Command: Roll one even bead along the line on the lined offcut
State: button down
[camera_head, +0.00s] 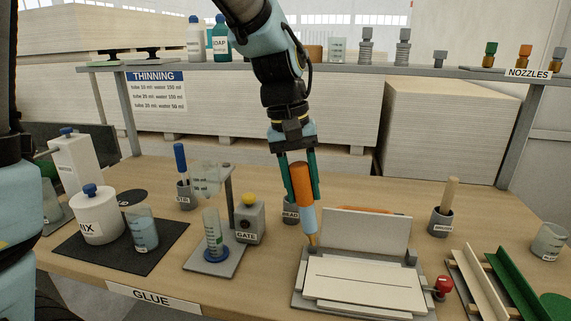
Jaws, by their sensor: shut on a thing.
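My gripper (296,168) is shut on an orange and pale blue glue applicator (304,196), held nearly upright with its tip pointing down. The tip is at the back left corner of the lined offcut (370,289); I cannot tell if it touches. The offcut is a pale board with a thin dark line (363,280) along it, lying on a grey fixture (306,297). The line looks bare. A pale upright board stands behind the offcut.
A red knob (443,286) stands right of the fixture. A cup labelled BEAD (291,210) is behind it on the left, and a GATE box (249,222) stands further left. Green and cream channels (510,280) lie on the right. A shelf (400,69) with bottles crosses behind my arm.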

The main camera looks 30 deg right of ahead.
aim_at(301, 221)
jog(key=shift+s+a+f, duration=0.1)
jog(key=shift+s+a, duration=0.25)
jog(key=shift+s, duration=0.2)
jog(key=shift+f+b, duration=2.55)
jog(key=shift+f, duration=0.9)
jog(key=shift+s+d, duration=0.1)
jog(key=shift+d, duration=0.05)
jog(key=shift+s+d, duration=0.15)
jog(key=shift+d, duration=0.1)
jog(key=shift+s+d, duration=0.1)
jog(key=shift+s, duration=0.05)
jog(key=shift+s+d+p, duration=0.2)
jog(key=shift+d+p, duration=0.05)
jog(key=shift+p, duration=0.05)
jog(key=shift+s+d, duration=0.1)
jog(key=shift+d, duration=0.05)
